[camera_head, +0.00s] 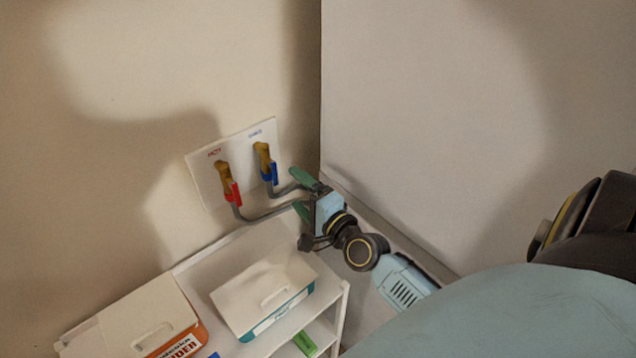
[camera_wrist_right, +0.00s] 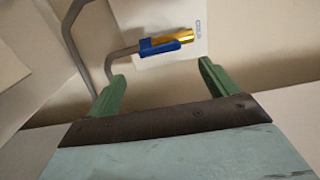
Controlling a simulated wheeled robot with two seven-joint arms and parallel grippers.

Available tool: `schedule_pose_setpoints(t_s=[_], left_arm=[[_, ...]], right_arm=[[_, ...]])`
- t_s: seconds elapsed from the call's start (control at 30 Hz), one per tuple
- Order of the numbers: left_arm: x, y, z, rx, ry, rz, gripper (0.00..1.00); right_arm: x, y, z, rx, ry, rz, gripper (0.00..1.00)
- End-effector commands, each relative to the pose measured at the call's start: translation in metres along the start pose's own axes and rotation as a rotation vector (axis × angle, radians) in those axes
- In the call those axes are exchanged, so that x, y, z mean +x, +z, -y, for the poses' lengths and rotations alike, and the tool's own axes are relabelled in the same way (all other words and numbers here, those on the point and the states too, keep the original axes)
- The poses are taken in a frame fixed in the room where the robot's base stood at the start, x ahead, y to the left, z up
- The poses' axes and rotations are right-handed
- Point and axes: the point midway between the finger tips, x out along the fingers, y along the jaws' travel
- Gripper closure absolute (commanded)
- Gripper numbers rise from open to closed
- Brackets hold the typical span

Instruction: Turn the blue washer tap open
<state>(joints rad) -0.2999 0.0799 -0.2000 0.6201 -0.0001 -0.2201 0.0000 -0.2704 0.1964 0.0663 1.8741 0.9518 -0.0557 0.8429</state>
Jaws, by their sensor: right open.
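The blue tap (camera_head: 270,172) has a blue handle on a brass body and sits on the white wall plate (camera_head: 202,178), under a blue label. It also shows in the right wrist view (camera_wrist_right: 160,46), ahead of the fingers and between their lines. The red tap (camera_head: 232,192) is left of it on the same plate, under a red label. Grey hoses (camera_head: 268,215) run from both taps. My right gripper (camera_head: 301,194) has green fingers, open and empty, just right of and below the blue tap, apart from it. My left gripper is not in view.
A white shelf unit (camera_head: 336,308) stands below the taps. On it are a white box with teal trim (camera_head: 262,292) and a white and orange box (camera_head: 135,318). A green item (camera_head: 305,344) lies on a lower shelf. A plain wall (camera_head: 430,120) rises to the right.

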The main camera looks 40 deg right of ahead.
Motion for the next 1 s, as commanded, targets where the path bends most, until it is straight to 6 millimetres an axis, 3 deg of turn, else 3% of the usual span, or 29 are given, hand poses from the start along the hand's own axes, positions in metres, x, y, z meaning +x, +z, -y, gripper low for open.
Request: schedule_pose_setpoints(t_s=[0.2,0.4,1.0], left_arm=[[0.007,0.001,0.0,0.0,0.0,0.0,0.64],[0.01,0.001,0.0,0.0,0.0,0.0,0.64],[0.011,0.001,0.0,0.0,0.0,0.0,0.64]], right_arm=[[-0.041,0.0,-0.002,0.001,0.003,0.001,0.15],[-0.059,0.0,-0.001,0.0,0.0,0.0,0.15],[-0.063,0.0,0.0,0.001,0.0,0.0,0.15]])
